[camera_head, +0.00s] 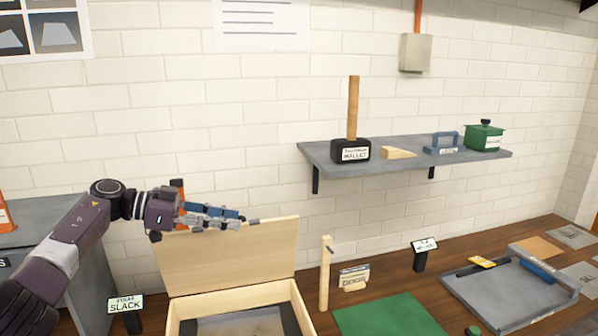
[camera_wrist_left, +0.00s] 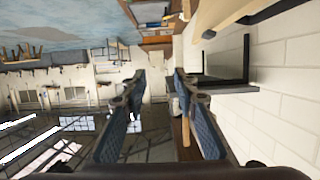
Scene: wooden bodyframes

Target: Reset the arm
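My left arm comes in from the left in the head view. My left gripper (camera_head: 250,221) points to the right, in the air above the open wooden box (camera_head: 235,292) and in front of its raised lid. In the left wrist view the two blue fingers of the left gripper (camera_wrist_left: 160,80) stand apart with nothing between them. My right arm and right gripper show in neither view.
A wall shelf (camera_head: 330,158) holds a mallet (camera_head: 350,150), a wooden wedge (camera_head: 398,153), a blue tool (camera_head: 444,141) and a green box (camera_head: 484,137). On the bench are a green mat (camera_head: 385,318), a wooden post (camera_head: 325,275) and a grey tray (camera_head: 500,320).

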